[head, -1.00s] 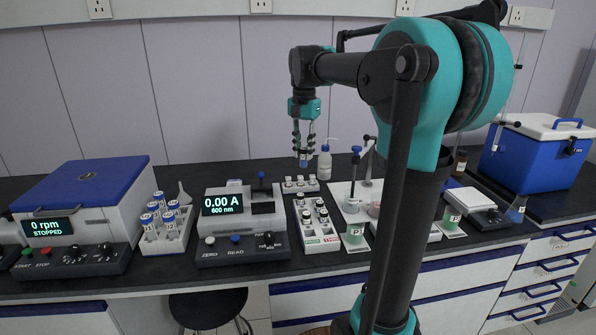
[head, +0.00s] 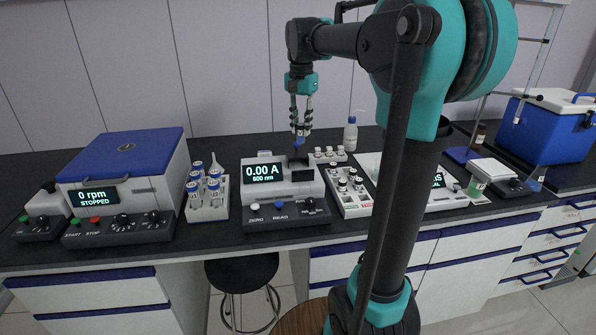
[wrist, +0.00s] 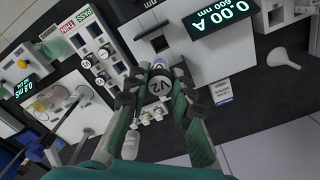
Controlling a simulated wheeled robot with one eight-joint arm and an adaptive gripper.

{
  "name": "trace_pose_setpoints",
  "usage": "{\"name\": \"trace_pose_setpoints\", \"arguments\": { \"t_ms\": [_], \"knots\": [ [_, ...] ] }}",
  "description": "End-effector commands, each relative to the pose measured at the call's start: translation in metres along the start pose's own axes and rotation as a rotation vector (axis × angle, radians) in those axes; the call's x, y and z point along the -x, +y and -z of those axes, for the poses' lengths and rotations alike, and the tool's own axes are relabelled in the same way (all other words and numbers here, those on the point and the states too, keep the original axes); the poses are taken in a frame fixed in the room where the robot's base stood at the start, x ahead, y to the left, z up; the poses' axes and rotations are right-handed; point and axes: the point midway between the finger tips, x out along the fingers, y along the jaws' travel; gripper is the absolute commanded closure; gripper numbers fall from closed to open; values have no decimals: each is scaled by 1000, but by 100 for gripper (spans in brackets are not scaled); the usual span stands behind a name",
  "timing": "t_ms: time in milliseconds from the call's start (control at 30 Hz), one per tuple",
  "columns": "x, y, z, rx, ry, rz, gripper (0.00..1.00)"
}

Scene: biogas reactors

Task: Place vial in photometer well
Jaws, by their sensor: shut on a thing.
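The photometer's display reads 0.00 A, 600 nm (wrist: 220,18). A dark square opening (wrist: 159,43), which looks like the well, lies just above the vial in the wrist view. The vial is apart from it.
A rack of capped vials with PASS and THIN labels (head: 336,195) stands right of the photometer. Several small vials (head: 328,153) and a wash bottle (head: 350,135) stand behind it. A rack of blue-capped tubes (head: 208,210) and a centrifuge (head: 128,175) are on the left.

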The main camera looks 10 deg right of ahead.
Motion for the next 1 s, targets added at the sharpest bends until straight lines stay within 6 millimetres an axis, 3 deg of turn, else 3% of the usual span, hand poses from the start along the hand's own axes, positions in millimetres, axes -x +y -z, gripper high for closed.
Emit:
{"name": "trace_pose_setpoints", "arguments": {
  "t_ms": [200,400,833,1000],
  "knots": [
    [-55,0,0,0,0,0,100],
    [-93,0,0,0,0,0,100],
    [-138,0,0,0,0,0,100],
    [-144,0,0,0,0,0,100]
  ]
}}
